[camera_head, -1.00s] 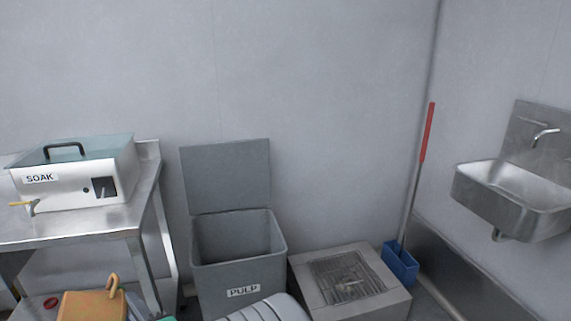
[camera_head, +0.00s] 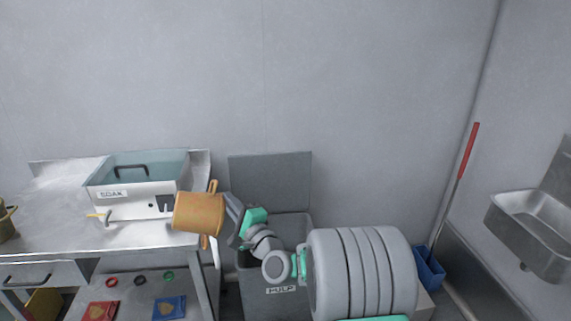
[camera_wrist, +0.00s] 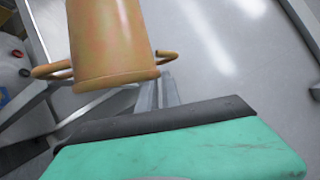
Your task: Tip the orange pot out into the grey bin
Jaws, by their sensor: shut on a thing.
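The orange pot (camera_head: 198,212) is held up in front of the steel table's right end, in the head view. It is tilted, with one handle at the top and one below. In the wrist view the pot (camera_wrist: 108,40) fills the upper left, with a handle on each side. My gripper (camera_head: 232,208) is shut on the pot at its right side. The grey bin (camera_head: 262,300), labelled PULP, stands right of the table with its lid (camera_head: 270,180) raised against the wall. My arm hides part of its opening. The pot's contents are not visible.
A white SOAK box (camera_head: 140,190) with a glass lid stands on the steel table (camera_head: 50,240). A red-handled tool (camera_head: 468,150) stands in a blue bucket (camera_head: 428,268), near a wall sink (camera_head: 535,225). The lower shelf holds red and blue items.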

